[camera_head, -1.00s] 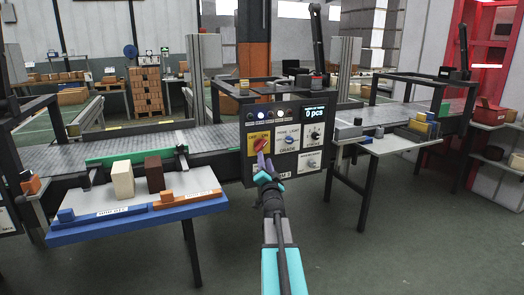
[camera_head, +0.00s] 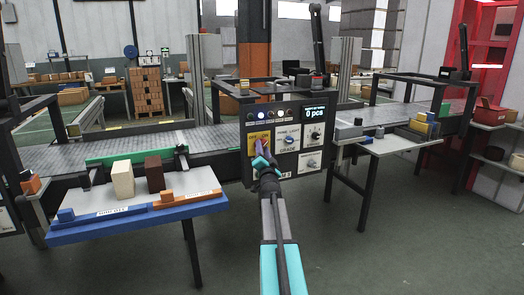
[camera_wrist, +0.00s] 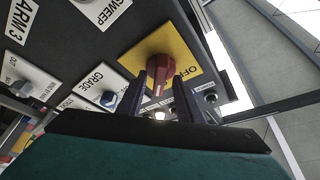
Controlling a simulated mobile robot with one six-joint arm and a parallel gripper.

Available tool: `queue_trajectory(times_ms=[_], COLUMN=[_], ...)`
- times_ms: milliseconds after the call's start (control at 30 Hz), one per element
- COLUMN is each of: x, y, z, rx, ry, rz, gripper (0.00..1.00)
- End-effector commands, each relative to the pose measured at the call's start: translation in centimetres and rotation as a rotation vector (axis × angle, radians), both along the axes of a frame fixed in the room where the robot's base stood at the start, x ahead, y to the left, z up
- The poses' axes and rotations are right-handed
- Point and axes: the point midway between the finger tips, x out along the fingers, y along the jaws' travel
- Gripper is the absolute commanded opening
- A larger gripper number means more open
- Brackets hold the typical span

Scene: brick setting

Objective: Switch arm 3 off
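A dark control panel (camera_head: 287,170) faces me, and its sign in the wrist view reads ARM 3 (camera_wrist: 21,20). A red rotary knob (camera_wrist: 158,75) sits on a yellow plate (camera_wrist: 181,48) with OFF lettering. The plate also shows in the head view (camera_head: 258,136), where my gripper hides the knob. My gripper (camera_head: 260,150) is at the knob. In the wrist view my gripper (camera_wrist: 160,92) has its fingers apart, one on each side of the knob. I cannot tell whether they touch it. The knob's exact setting is unclear.
A GRADE knob (camera_wrist: 109,98) and other dials lie close by on the panel. A row of small lamps (camera_head: 268,116) and a display (camera_head: 314,112) reading 0 pcs are above. A blue-edged shelf (camera_head: 140,225) with blocks stands left; a side table (camera_head: 385,145) stands right.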

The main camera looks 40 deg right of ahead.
Motion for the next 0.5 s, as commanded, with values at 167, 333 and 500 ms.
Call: queue_trajectory(times_ms=[167, 333, 500], x=[0.26, 0.24, 0.23], y=[-0.2, -0.18, -0.18], z=[0.1, 0.09, 0.08], rx=[0.0, 0.0, 0.0], ry=[0.0, 0.0, 0.0], rz=[0.0, 0.0, 0.0], gripper=[0.33, 0.33, 0.16])
